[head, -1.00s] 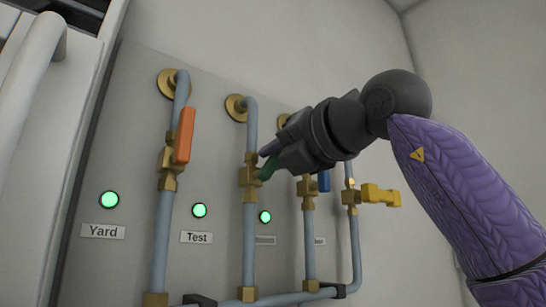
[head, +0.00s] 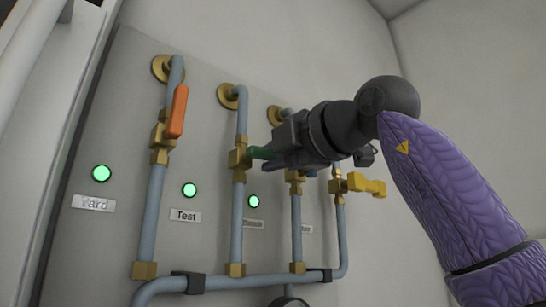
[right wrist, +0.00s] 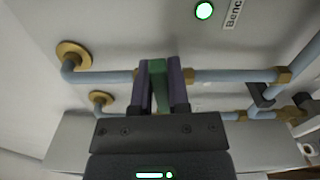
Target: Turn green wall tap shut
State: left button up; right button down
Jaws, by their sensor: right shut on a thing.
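The green wall tap has a brass body (head: 238,158) on the second pipe from the left. Its green handle (head: 261,153) points right, roughly crosswise to the upright pipe. My right gripper (head: 267,161) reaches in from the right and is shut on this handle. In the right wrist view the green handle (right wrist: 158,84) lies between the two purple fingers of the gripper (right wrist: 160,75). The far part of the handle is hidden by the gripper in the head view. My left gripper is not in view.
An orange tap handle (head: 177,111) stands along the leftmost pipe. A yellow handle (head: 367,185) sticks out right on the rightmost pipe. The third pipe's tap (head: 294,182) is mostly behind my gripper. Green lamps (head: 101,173) and labels (head: 185,215) sit on the panel.

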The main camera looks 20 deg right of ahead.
jog(key=shift+f+m, duration=0.25)
jog(key=shift+m, duration=0.25)
dwell(0.3)
jog(key=c, duration=0.6)
grip_release()
jog(key=b+v, duration=0.3)
jog(key=v, duration=0.7)
